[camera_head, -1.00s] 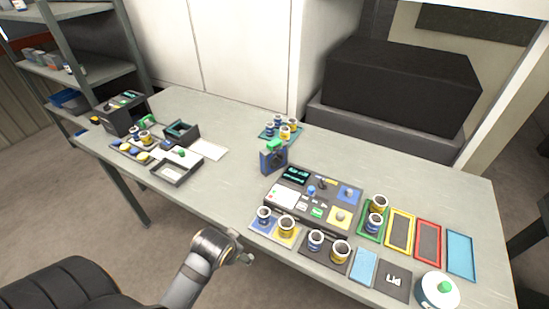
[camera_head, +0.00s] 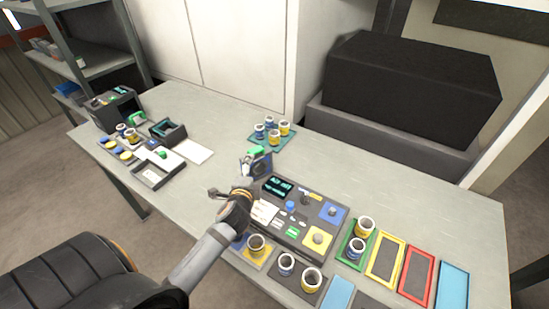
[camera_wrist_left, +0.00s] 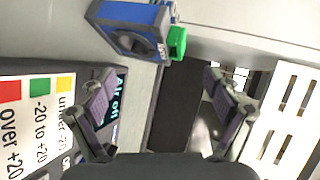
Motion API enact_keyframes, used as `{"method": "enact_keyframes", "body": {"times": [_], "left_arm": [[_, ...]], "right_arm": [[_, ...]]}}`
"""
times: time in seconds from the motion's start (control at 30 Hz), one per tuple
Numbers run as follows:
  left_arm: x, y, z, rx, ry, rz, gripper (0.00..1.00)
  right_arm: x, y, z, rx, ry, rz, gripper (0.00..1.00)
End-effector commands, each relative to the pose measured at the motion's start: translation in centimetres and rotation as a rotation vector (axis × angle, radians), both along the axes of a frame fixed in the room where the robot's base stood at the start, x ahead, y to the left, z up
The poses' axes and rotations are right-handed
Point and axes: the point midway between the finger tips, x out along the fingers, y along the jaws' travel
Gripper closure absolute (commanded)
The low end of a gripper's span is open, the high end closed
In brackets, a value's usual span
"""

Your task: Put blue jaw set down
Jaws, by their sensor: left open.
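My left gripper (camera_head: 230,184) is open and empty above the table, left of the grey control panel (camera_head: 274,215). Its spread fingers show in the left wrist view (camera_wrist_left: 162,105), with nothing between them. A blue block with a round opening and a green part (camera_head: 258,163) stands just beyond the gripper; it also shows in the left wrist view (camera_wrist_left: 132,28). Which item is the blue jaw set I cannot tell. Blue-banded cups stand in the green frame (camera_head: 345,262) and on the back green tray (camera_head: 286,145). A blue pad by the panel is mostly behind my arm. My right gripper is out of view.
A dark device (camera_head: 110,108) and small trays stand at the left. Free table lies between them and the panel, and at the back right.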

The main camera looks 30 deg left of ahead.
Motion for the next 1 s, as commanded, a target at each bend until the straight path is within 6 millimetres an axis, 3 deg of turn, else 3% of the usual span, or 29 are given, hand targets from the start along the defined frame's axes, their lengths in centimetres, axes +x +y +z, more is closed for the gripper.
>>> {"method": "enact_keyframes", "body": {"times": [0.1, 0.2, 0.47, 0.67, 0.8, 1.0], "left_arm": [[-0.1, 0.0, -0.1, -0.001, 0.002, 0.001, 0.10], [0.2, 0.1, -0.1, -0.001, 0.002, 0.001, 0.10], [3.9, 1.7, -1.3, -0.001, 0.001, 0.002, 0.10], [4.6, 2.0, -1.7, -0.004, 0.002, 0.002, 0.10], [6.2, 2.7, -1.4, -0.003, 0.001, 0.003, 0.10], [8.9, 3.9, -2.5, -0.003, 0.002, 0.003, 0.10]], "right_arm": [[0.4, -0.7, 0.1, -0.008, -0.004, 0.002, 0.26], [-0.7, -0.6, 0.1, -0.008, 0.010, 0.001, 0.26], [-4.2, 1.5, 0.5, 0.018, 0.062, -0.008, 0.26], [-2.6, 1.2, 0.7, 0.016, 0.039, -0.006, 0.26], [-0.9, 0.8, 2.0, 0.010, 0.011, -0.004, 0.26], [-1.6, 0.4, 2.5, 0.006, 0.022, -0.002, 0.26]]}}
